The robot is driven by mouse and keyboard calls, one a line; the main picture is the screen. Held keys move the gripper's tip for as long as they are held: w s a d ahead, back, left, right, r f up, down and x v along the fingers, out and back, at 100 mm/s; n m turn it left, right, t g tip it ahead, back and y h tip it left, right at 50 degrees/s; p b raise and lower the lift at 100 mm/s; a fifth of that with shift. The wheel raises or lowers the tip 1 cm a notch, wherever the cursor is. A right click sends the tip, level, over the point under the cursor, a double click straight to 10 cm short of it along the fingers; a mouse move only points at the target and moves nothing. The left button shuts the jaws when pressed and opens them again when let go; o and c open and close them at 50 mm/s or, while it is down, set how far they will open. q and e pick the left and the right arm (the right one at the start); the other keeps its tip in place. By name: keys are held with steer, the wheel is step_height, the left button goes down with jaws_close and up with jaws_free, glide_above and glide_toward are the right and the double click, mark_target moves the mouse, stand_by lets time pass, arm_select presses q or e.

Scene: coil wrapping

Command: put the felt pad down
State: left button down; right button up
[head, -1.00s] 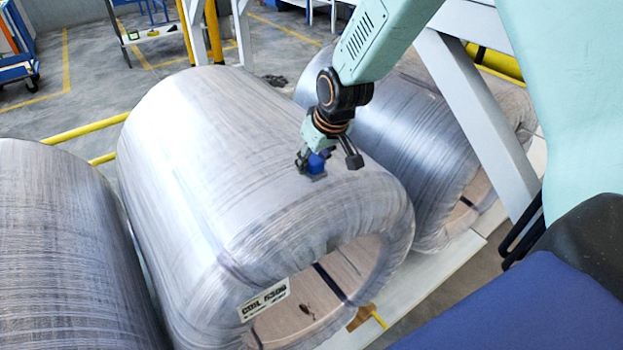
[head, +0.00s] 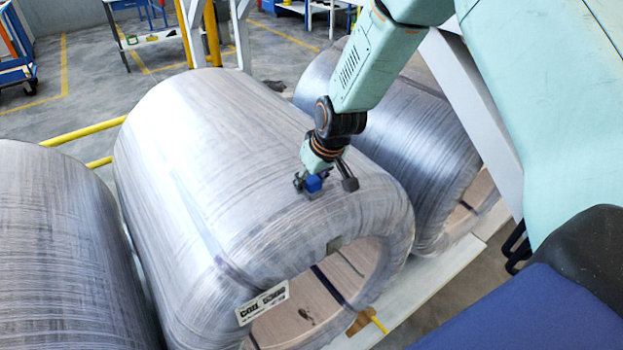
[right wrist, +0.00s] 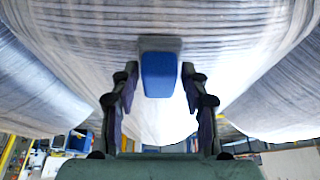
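The felt pad (head: 313,184) shows in the head view as a small blue block on a grey base, by the upper right surface of the middle coil (head: 215,170). In the right wrist view the blue block and grey base (right wrist: 159,73) lie against the coil's underside as pictured; whether they touch it is unclear. My right gripper (head: 325,184) straddles the block. Its two fingers (right wrist: 161,85) stand either side, with a narrow gap at the right finger, so it looks open. My left gripper is out of view.
A second coil (head: 60,240) stands at left and a third coil (head: 400,130) at right, close to the middle one. A white label (head: 263,303) and a small dark grey patch (head: 335,243) are on the middle coil's rim. A yellow rail (head: 85,130) runs behind.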

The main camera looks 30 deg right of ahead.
mark_target(317, 182)
steer(key=shift+o, duration=1.4)
steer(key=shift+d, duration=0.2)
steer(key=shift+r, duration=0.1)
steer(key=shift+r+p, duration=0.2)
steer(key=shift+p, duration=0.1)
steer(key=shift+s+r+p, duration=0.1)
steer(key=shift+r+p, duration=0.2)
steer(key=shift+r, duration=0.1)
steer(key=p+v, duration=0.2)
steer(key=v, duration=0.2)
steer(key=shift+p+v, duration=0.6)
steer(key=shift+v, duration=0.2)
steer(key=shift+b+v, duration=0.6)
steer(key=shift+v, duration=2.15)
